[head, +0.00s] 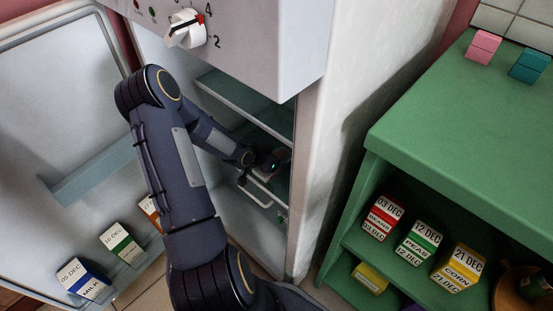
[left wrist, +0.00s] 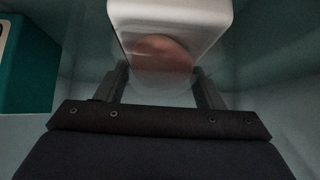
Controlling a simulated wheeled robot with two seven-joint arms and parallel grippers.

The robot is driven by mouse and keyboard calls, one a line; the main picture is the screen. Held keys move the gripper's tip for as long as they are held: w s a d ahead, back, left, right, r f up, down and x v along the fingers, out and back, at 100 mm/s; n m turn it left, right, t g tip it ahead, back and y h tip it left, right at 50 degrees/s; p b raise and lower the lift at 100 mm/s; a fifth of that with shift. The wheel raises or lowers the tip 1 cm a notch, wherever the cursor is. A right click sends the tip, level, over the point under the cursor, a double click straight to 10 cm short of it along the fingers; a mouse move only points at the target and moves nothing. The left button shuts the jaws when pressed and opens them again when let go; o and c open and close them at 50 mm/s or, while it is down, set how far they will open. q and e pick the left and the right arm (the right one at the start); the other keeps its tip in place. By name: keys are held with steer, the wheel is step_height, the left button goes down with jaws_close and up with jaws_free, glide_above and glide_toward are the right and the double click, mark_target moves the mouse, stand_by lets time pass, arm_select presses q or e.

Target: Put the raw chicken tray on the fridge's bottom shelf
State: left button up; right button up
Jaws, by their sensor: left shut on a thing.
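The raw chicken tray (left wrist: 168,55) is white with pinkish meat under a clear cover, seen close up in the left wrist view. My left gripper (left wrist: 160,88) is shut on its near end, one finger on each side. In the head view my left arm reaches into the open fridge, and my left gripper (head: 271,166) is in the dim space below a glass-like shelf (head: 240,100). The tray is mostly hidden there by the gripper. I cannot tell whether it touches the surface below. My right gripper is in neither view.
The open fridge door (head: 60,110) stands at left with a milk carton (head: 83,280) and other cartons on its rack. A pale curved rail (head: 256,192) is below my gripper. A teal box (left wrist: 28,65) is left of the tray. A green cabinet (head: 470,120) stands at right.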

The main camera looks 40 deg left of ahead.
arm_select(q)
steer(key=shift+r, duration=0.15)
steer(key=shift+f, duration=0.2)
steer(key=o, duration=1.3)
steer(key=shift+r, duration=0.15)
steer(key=shift+s+r, duration=0.2)
steer(key=shift+r, duration=0.05)
steer(key=p+v, duration=0.6)
steer(key=v, duration=0.5)
steer(key=shift+s+r, duration=0.15)
steer(key=shift+s, duration=0.05)
